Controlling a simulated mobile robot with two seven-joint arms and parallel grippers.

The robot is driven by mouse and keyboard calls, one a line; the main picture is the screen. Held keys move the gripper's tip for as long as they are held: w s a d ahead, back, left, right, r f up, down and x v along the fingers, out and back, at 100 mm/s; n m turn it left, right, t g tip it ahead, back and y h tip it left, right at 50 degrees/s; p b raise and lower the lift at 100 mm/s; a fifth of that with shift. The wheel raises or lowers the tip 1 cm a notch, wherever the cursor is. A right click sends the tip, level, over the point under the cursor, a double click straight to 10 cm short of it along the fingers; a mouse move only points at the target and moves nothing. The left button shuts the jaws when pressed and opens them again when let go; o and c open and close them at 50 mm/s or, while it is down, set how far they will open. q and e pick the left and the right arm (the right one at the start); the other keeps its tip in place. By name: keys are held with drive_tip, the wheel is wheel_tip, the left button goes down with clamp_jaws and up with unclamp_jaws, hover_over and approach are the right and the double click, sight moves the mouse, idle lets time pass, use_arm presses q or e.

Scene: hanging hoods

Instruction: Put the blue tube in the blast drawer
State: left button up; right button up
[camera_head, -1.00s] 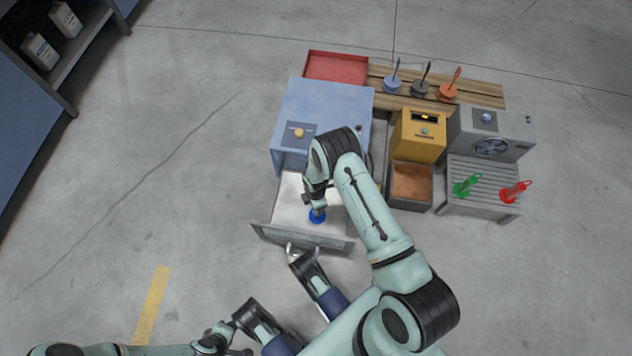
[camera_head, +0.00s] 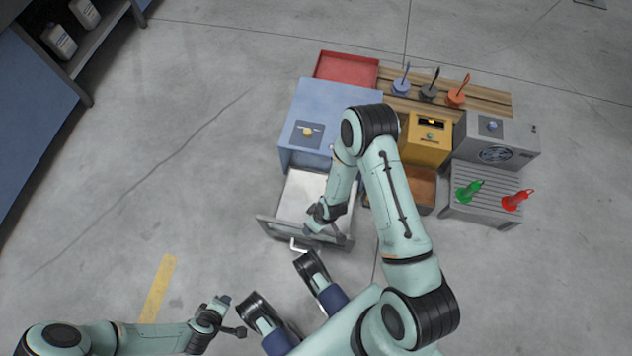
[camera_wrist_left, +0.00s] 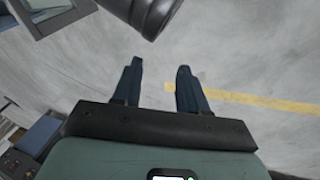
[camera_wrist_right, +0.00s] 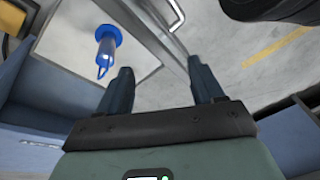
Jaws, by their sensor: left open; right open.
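The blue tube (camera_wrist_right: 107,47) is inside the pulled-out drawer of the blue cabinet, on its pale floor, in the right wrist view. It appears to stand on its round flange, with its loop towards the camera. In the head view my right arm hides it. The drawer (camera_head: 276,230) is open, and its grey front also shows in the right wrist view (camera_wrist_right: 153,36). My right gripper (camera_head: 308,228) is open and empty near the drawer front, apart from the tube; its fingers show in the right wrist view (camera_wrist_right: 160,75). My left gripper (camera_head: 234,316) is open and empty over bare floor.
The blue cabinet (camera_head: 318,105) stands behind the drawer, beside a yellow unit (camera_head: 426,146) and a grey fan unit (camera_head: 497,130). Floor at the left is clear.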

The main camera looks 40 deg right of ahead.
drive_tip(key=s+a+r+m, duration=0.1)
drive_tip(key=m, duration=0.1)
drive_tip(key=s+m, duration=0.1)
drive_tip(key=m, duration=0.1)
drive_tip(key=s+a+r+m+t, duration=0.1)
drive_tip(key=s+m, duration=0.1)
drive_tip(key=shift+s+a+r+m, duration=0.1)
drive_tip(key=shift+a+r+m, duration=0.25)
drive_tip(key=shift+m, duration=0.05)
drive_tip(key=shift+r, duration=0.1)
